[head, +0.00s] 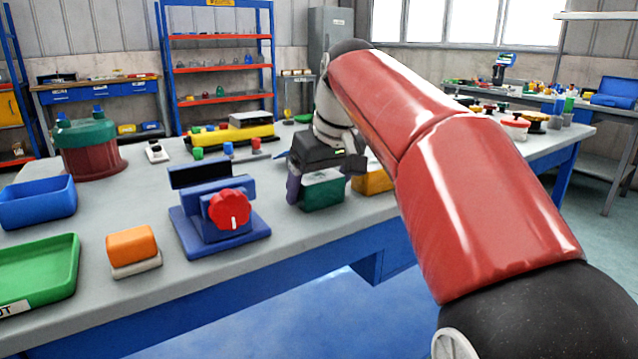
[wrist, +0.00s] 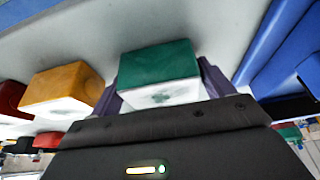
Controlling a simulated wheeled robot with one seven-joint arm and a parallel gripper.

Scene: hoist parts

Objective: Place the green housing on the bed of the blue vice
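The green housing (head: 323,194) is a block with a dark green side and a paler top. It is right of the blue vice in the head view and also shows in the wrist view (wrist: 160,64). My gripper (head: 320,184) is over it, with a purple finger close against each side and no clear gap in the wrist view. I cannot tell whether the housing rests on the table or is just above it. The blue vice (head: 190,234) has a flat base, a dark-topped jaw and a red knob on its near side; its bed is partly hidden.
A yellow housing (wrist: 66,84) stands close beside the green one. An orange block (head: 131,245), a green tray (head: 72,262) and a blue bin (head: 72,196) lie left of the vice. A green-lidded pot (head: 88,152) stands behind. The bench (head: 185,300) has bare room before the vice.

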